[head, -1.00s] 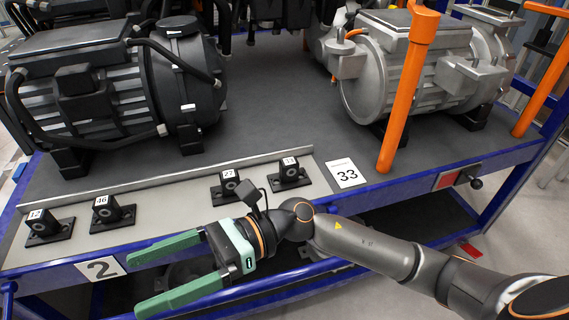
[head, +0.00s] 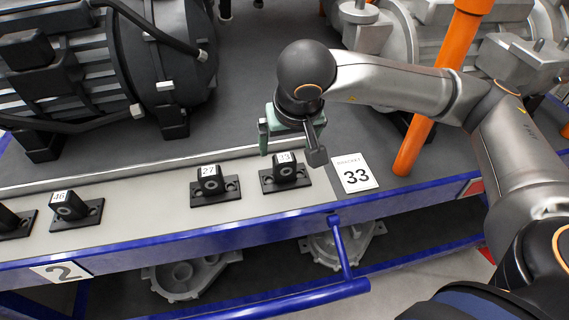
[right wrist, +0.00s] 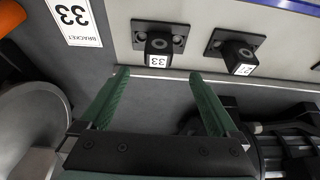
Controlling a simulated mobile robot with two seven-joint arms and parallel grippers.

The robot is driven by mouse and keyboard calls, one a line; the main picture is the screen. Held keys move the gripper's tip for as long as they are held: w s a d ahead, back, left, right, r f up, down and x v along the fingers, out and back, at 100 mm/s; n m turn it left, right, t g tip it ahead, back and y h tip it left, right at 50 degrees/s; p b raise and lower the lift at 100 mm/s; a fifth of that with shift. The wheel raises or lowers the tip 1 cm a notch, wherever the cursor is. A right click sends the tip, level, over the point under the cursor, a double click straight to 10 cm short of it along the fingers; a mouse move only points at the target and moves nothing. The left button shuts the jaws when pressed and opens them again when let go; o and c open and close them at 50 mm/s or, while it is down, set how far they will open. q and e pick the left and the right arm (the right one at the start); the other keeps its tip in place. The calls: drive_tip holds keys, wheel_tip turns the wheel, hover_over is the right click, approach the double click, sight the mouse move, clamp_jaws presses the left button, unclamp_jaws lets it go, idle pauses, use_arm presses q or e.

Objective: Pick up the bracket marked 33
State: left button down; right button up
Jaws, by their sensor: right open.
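The bracket marked 33 (head: 285,172) is a small black block on a flat base with holes. It stands on the pale strip along the bench's front edge. In the right wrist view the bracket (right wrist: 158,45) shows its white 33 label, just beyond the fingertips and between their lines. My right gripper (head: 288,140) has green fingers and is open and empty. It hangs above and slightly behind the bracket, apart from it. In the right wrist view the open gripper (right wrist: 160,75) has both fingers spread wide. My left gripper is not in view.
A bracket marked 27 (head: 211,183) stands left of it, with one marked 46 (head: 75,208) farther left. A printed 33 card (head: 354,173) lies to the right. A dark motor (head: 100,70) and an orange post (head: 432,90) stand behind.

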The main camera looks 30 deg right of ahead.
sight(284, 160)
drive_tip(key=x, duration=0.6)
drive_tip(key=shift+w+f, duration=0.1)
drive_tip(key=shift+f, duration=0.05)
drive_tip(key=shift+d+x, duration=0.1)
drive_tip(key=shift+x, duration=1.35)
drive_tip(key=shift+d+x, duration=0.15)
drive_tip(key=shift+x, duration=1.35)
drive_tip(key=shift+w, duration=0.1)
clamp_jaws()
